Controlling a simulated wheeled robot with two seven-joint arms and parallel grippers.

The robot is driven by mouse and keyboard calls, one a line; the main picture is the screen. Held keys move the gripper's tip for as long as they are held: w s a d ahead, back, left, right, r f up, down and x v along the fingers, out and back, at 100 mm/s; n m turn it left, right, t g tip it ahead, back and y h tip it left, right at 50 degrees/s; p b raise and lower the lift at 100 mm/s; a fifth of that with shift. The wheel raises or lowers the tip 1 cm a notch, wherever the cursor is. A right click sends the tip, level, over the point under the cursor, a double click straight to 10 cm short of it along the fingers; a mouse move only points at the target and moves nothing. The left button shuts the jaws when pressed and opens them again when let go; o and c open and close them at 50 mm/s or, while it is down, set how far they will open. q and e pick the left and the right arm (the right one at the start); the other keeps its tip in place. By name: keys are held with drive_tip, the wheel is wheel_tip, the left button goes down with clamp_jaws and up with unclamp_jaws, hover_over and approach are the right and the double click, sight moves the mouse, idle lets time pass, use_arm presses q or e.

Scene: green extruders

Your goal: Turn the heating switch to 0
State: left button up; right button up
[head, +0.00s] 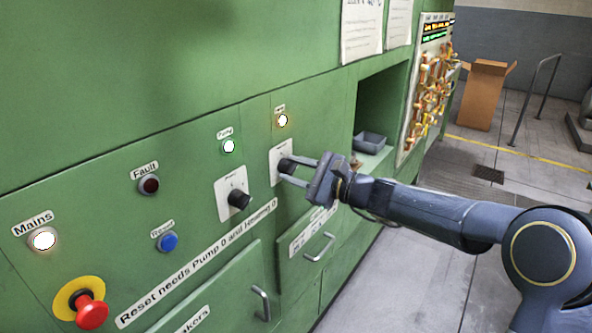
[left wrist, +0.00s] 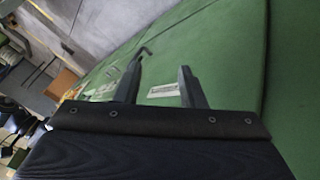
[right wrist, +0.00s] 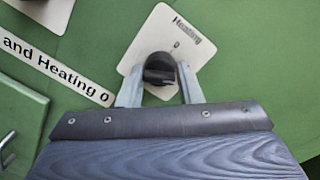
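The heating switch is a black knob (right wrist: 160,70) on a white plate marked "Heating", with a mark like a 0 above it. It also shows in the head view (head: 287,164), partly behind the fingers. My right gripper (head: 288,172) is at this knob, with one finger on each side of it in the right wrist view (right wrist: 161,75). Its fingers look spread; I cannot tell whether they touch the knob. The knob's pointer direction is unclear. My left gripper (left wrist: 160,75) is open and empty near green panelling, outside the head view.
To the left are the pump knob (head: 239,199), blue reset button (head: 168,242), red emergency button (head: 91,311) and fault lamp (head: 149,185). Drawer handles (head: 320,247) stick out below. The mains (head: 43,239), pump (head: 229,146) and heating (head: 282,120) lamps are lit.

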drive_tip(key=c, duration=0.4)
drive_tip(key=shift+r+n+h+b, duration=0.15)
drive_tip(key=shift+n+h+b, duration=0.05)
drive_tip(key=shift+n+b, duration=3.05)
drive_tip(key=shift+r+n+h+b, duration=0.1)
drive_tip(key=shift+n+h+b, duration=0.1)
drive_tip(key=shift+n+b, duration=3)
drive_tip(key=shift+m+b, duration=0.55)
drive_tip(key=shift+b, duration=0.1)
drive_tip(key=o, duration=0.9)
